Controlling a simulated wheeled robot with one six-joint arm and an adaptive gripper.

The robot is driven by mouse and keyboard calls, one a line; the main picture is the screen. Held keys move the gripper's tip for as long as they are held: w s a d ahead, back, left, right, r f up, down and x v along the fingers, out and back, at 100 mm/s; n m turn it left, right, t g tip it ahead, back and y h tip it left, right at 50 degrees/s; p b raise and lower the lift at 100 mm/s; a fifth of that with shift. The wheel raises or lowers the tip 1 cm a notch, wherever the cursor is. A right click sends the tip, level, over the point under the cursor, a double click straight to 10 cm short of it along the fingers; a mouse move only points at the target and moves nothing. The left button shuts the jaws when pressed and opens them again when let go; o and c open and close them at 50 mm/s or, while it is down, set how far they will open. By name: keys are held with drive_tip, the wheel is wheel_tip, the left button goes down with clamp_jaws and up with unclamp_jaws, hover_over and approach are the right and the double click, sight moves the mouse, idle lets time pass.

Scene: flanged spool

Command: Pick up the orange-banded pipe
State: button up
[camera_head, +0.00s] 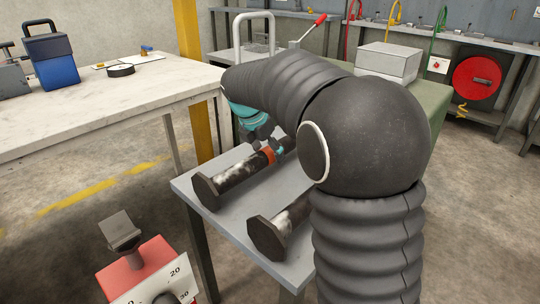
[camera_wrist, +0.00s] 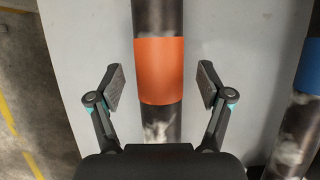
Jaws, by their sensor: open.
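The orange-banded pipe (camera_head: 243,174) is a dark, scuffed pipe with a hexagonal flange at its near end, lying on a grey table. Its orange band (camera_wrist: 159,70) shows in the middle of the wrist view. My gripper (camera_wrist: 160,86) is open, with one finger on each side of the pipe at the band and visible gaps on both sides. In the head view my gripper (camera_head: 268,148) is over the pipe near the band, partly hidden by my arm. Whether the fingertips are level with the pipe I cannot tell.
A second flanged pipe (camera_head: 285,228) lies to the right, partly behind my arm; a blue band (camera_wrist: 309,66) shows on a pipe at the wrist view's right edge. The grey table (camera_head: 227,221) has bare room between the pipes. A red-topped scale (camera_head: 135,272) stands in front.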

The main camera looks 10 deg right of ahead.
drive_tip(key=shift+x, duration=1.3)
clamp_jaws()
drive_tip(key=shift+w+r, duration=0.1)
drive_tip(key=shift+r, duration=0.05)
drive_tip(key=shift+r, duration=0.1)
